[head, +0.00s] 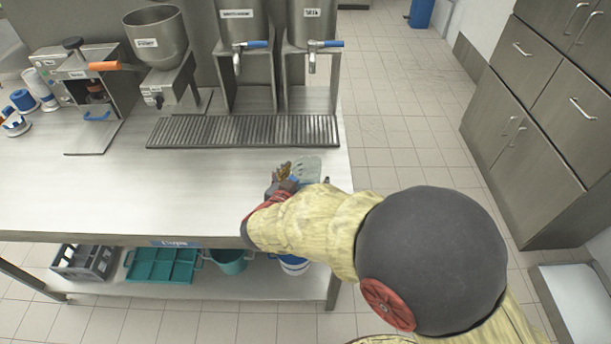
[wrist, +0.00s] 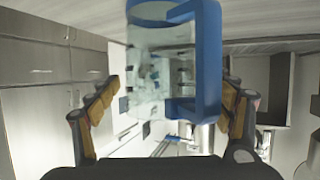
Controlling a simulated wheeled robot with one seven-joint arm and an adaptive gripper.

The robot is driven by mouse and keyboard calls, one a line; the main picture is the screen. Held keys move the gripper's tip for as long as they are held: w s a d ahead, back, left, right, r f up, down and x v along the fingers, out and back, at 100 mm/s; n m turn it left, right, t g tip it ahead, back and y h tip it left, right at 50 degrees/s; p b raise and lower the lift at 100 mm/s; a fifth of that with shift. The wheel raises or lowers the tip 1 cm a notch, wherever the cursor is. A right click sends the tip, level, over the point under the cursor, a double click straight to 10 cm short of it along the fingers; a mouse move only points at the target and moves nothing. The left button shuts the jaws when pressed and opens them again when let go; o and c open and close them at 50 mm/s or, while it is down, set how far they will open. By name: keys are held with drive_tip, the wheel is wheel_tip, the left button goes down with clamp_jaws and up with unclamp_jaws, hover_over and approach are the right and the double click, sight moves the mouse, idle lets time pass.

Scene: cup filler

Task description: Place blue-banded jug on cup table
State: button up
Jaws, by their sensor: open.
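The blue-banded jug (head: 308,169) is clear, with a blue handle and blue trim. It appears to stand on the steel cup table (head: 190,190), near its right end, partly hidden by my gripper. In the wrist view the jug (wrist: 160,65) fills the upper middle, its blue handle to the right. My gripper (head: 287,180) is just in front of the jug, low over the table. Its two fingers (wrist: 170,92) are spread apart, one on each side of the jug in the picture, with visible gaps. I cannot tell how far the jug reaches between them.
A drip grate (head: 245,131) lies behind the jug under two steel dispensers. A hopper (head: 157,38) and a sealing machine (head: 85,85) stand at the left. The shelf below holds a grey crate (head: 88,262) and teal tray (head: 163,266). The table's left middle is clear.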

drive_tip(key=shift+s+a+r, duration=0.1)
drive_tip(key=shift+s+r, duration=0.1)
drive_tip(key=shift+r, duration=0.05)
drive_tip(key=p+v, duration=0.5)
drive_tip(key=v, duration=0.7)
drive_tip(key=w+a+r+y, duration=0.2)
drive_tip(key=w+r+y, duration=0.3)
drive_tip(key=w+r, duration=0.15)
wheel_tip(320, 180, up, 9)
drive_tip(key=s+d+n+y, duration=0.1)
drive_tip(key=s+n+y, duration=0.15)
drive_tip(key=y, duration=0.25)
drive_tip(key=s+d+n+g+h, duration=0.2)
drive_tip(key=s+d+g+h, duration=0.2)
drive_tip(key=s+d, duration=1.7)
drive_tip(key=d+g, duration=0.1)
drive_tip(key=g, duration=0.1)
drive_tip(key=shift+d+f+g, duration=0.3)
drive_tip(key=shift+g, duration=0.1)
